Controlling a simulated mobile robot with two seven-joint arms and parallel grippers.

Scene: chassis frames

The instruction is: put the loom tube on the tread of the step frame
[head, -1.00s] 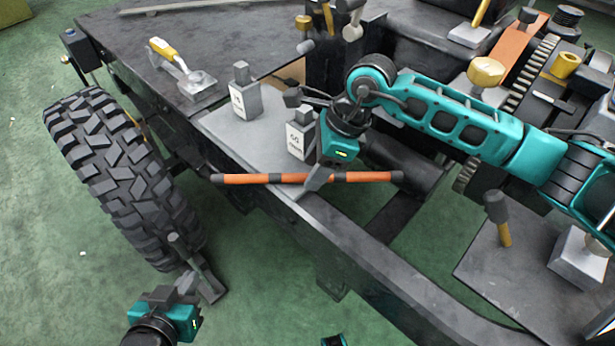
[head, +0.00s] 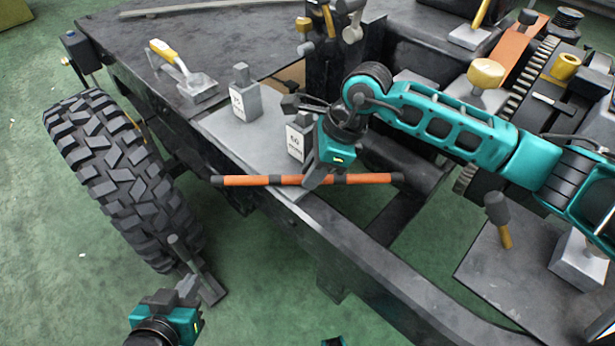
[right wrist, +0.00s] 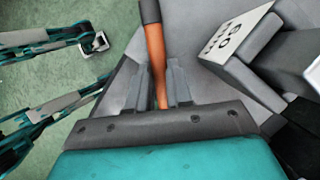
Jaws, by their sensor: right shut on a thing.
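The loom tube (head: 245,181) is an orange rod with black bands and black ends, lying nearly level across the head view. My right gripper (head: 312,183) is shut on it near its middle. In the right wrist view the tube (right wrist: 155,55) runs between the two fingers. It crosses over the front edge of a flat grey plate (head: 245,145), which may be the tread; whether it touches the plate I cannot tell. My left gripper (head: 196,278) is low at the bottom left, beside the tyre and away from the tube; its finger gap is unclear.
A yellow-handled tool (head: 172,60) lies at the back left. A big tyre (head: 120,180) stands at the left. A dark frame rail (head: 370,265) runs toward the front right.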

